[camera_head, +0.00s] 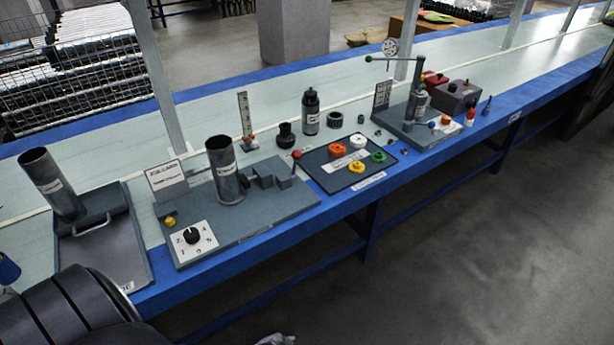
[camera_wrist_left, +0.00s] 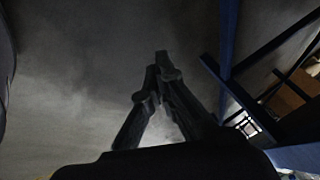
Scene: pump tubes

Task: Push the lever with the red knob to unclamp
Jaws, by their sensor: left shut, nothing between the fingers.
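The red knob (camera_head: 296,154) tops a short lever in the head view. The lever stands roughly upright at the right end of a grey stepped clamp block (camera_head: 266,175). This block sits on a dark base plate (camera_head: 262,213), beside an upright grey tube (camera_head: 225,172). My left gripper (camera_wrist_left: 162,62) shows in the left wrist view, its fingers together with nothing between them, over the grey floor. It is far from the knob; the gripper itself does not show in the head view. My right gripper is not clearly visible.
The plate also bears a black dial (camera_head: 192,236) and a yellow knob (camera_head: 170,222). A mat (camera_head: 325,178) with coloured rings lies to the right. A tilted tube (camera_head: 50,184) stands at left. The blue table edge (camera_head: 250,247) faces open floor (camera_head: 470,250).

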